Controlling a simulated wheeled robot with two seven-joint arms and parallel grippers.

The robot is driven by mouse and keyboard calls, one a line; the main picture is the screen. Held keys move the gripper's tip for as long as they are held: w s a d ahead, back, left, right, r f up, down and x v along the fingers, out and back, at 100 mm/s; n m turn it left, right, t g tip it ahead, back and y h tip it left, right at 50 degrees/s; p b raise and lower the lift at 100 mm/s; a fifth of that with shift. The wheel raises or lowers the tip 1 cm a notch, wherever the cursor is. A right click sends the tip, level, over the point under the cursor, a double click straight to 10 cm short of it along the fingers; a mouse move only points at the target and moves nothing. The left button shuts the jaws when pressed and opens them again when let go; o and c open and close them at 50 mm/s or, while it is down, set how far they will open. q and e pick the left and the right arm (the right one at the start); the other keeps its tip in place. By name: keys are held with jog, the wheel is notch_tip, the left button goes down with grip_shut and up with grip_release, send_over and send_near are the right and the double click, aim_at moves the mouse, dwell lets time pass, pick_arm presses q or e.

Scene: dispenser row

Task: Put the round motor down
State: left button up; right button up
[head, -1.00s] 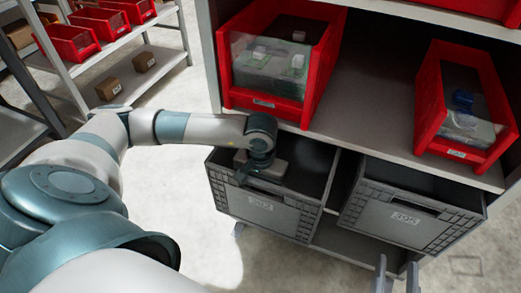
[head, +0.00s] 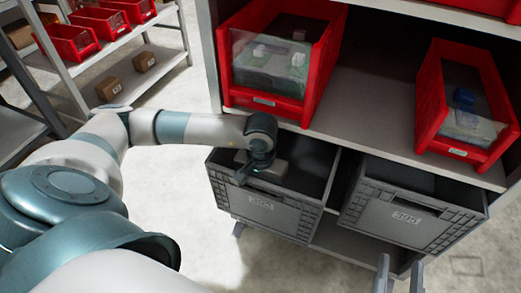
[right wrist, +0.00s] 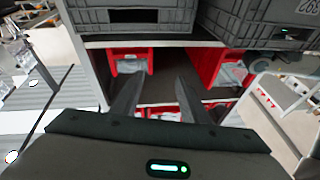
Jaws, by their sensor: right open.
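I cannot make out a round motor in either view. My right gripper (head: 399,272) shows at the bottom right of the head view, in front of the right grey crate (head: 408,224). Its two fingers are apart with nothing between them. In the right wrist view the gripper (right wrist: 158,92) is also open and empty. My left arm reaches from the left to the left grey crate (head: 262,212). My left gripper (head: 243,174) points down at that crate's front rim. Its fingers are too small and dark to read.
A shelf above the crates holds a left red bin (head: 318,70) and a right red bin (head: 432,95). The right one holds a small blue item (head: 464,96). A rack with more red bins (head: 73,42) stands at the far left. Pale floor is clear between.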

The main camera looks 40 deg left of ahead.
jog(key=shift+w+f, duration=0.1)
dwell(0.3)
pick_arm(q)
jog(key=shift+r+p, duration=0.2)
jog(key=shift+p, duration=0.25)
jog(key=shift+r+p, duration=0.45)
jog(key=shift+p, duration=0.05)
notch_tip(320, 180, up, 12)
jog(key=p, duration=0.1)
pick_arm(e)
notch_tip(320, 180, down, 10)
jog(key=w+d+g+h, duration=0.1)
jog(key=g+h, duration=0.1)
jog(key=g, duration=0.4)
jog(key=shift+d, duration=0.3)
